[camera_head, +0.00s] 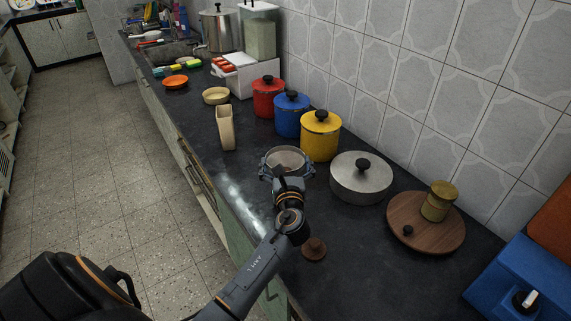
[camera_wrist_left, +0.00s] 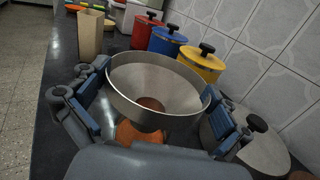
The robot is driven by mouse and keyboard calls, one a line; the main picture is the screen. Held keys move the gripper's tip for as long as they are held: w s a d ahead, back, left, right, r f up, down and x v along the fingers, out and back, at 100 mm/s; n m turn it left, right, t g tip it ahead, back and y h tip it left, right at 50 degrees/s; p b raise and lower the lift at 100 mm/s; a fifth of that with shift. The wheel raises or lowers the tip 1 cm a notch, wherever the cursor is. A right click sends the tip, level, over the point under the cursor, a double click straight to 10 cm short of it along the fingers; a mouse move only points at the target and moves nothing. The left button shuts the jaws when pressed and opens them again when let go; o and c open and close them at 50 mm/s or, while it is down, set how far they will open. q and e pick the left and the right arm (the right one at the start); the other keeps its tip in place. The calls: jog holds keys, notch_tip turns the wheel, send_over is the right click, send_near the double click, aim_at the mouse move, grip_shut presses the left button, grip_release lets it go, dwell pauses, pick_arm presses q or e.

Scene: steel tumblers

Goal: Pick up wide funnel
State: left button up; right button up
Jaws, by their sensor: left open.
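The wide funnel (camera_head: 287,157) is a round, steel-grey cone with its broad mouth upward, over the dark counter near its front edge. In the left wrist view the funnel (camera_wrist_left: 150,78) fills the middle. My left gripper (camera_head: 287,172) is open, with one finger on each side of the funnel. The left wrist view shows its blue-padded fingers (camera_wrist_left: 157,106) flanking the rim; I cannot tell whether they touch it. A brown round piece (camera_wrist_left: 140,132) shows below the funnel. The funnel's lower part is mostly hidden in the head view. My right gripper is out of view.
Red (camera_head: 268,98), blue (camera_head: 291,115) and yellow (camera_head: 320,137) canisters stand behind the funnel. A lidded steel pot (camera_head: 361,180) is close on the right, then a wooden board (camera_head: 440,235). A beige upright container (camera_head: 225,128) stands left. A small brown disc (camera_head: 314,248) lies in front.

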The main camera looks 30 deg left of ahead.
pick_arm(q)
jog(key=x, duration=0.2)
jog(key=shift+w+a, duration=0.2)
jog(key=shift+w, duration=0.05)
jog(key=c, duration=0.9)
jog(key=shift+o, duration=0.2)
